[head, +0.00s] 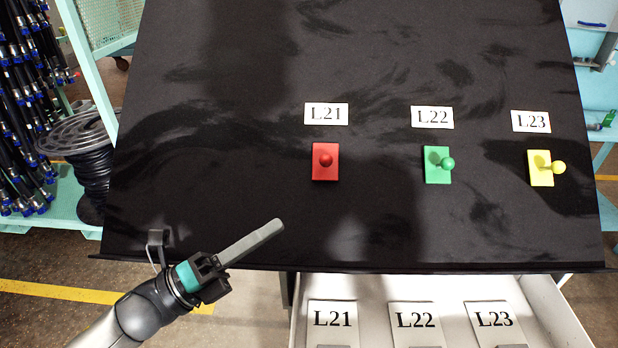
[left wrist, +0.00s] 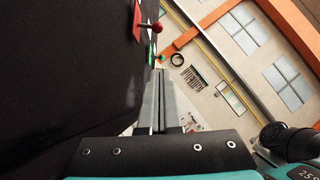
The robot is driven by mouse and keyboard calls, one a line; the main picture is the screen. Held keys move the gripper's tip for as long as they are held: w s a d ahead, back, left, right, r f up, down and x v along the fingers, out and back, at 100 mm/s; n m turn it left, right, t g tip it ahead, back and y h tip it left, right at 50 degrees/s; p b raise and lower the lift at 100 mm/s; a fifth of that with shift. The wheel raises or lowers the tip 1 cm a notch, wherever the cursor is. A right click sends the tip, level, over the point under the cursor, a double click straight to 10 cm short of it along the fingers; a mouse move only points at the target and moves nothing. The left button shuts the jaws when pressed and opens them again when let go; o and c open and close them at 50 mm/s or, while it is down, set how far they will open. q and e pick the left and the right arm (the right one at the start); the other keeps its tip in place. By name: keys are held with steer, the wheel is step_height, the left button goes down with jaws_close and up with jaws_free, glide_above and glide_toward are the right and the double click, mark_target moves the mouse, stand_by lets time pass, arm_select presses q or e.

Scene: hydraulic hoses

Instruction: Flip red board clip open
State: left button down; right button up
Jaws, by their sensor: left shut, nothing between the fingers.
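The red board clip (head: 325,162) is a red plate with a round red knob, on the black board (head: 220,150) under the label L21 (head: 326,114). In the left wrist view the red clip (left wrist: 137,22) shows at the top, its knob standing out from the board. My left gripper (head: 280,224) is shut and empty, in front of the board's lower part, below and left of the red clip and apart from it. In the left wrist view its closed fingers (left wrist: 160,75) point up toward the clips. My right gripper is not in view.
A green clip (head: 437,165) and a yellow clip (head: 541,168) sit to the right under labels L22 and L23. A white drawer (head: 553,310) with labelled cards lies below the board. Black hoses (head: 25,110) and a coil (head: 90,165) stand at the left.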

mark_target(326, 161)
arm_select(q)
steer(key=x, duration=0.5)
steer(key=p+x, duration=0.1)
steer(key=x, duration=0.2)
steer(key=shift+w+a+r, duration=0.3)
steer(key=shift+w+r, duration=0.1)
steer(key=shift+r, duration=0.05)
steer(key=shift+w+d+r, duration=0.1)
steer(key=shift+w+r, duration=0.15)
steer(key=shift+w, duration=0.2)
steer(key=shift+w+d+r, duration=0.1)
steer(key=shift+w+r, duration=0.15)
steer(key=shift+w, duration=0.2)
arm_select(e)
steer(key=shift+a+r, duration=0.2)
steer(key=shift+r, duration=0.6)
arm_select(q)
steer(key=shift+a, duration=0.1)
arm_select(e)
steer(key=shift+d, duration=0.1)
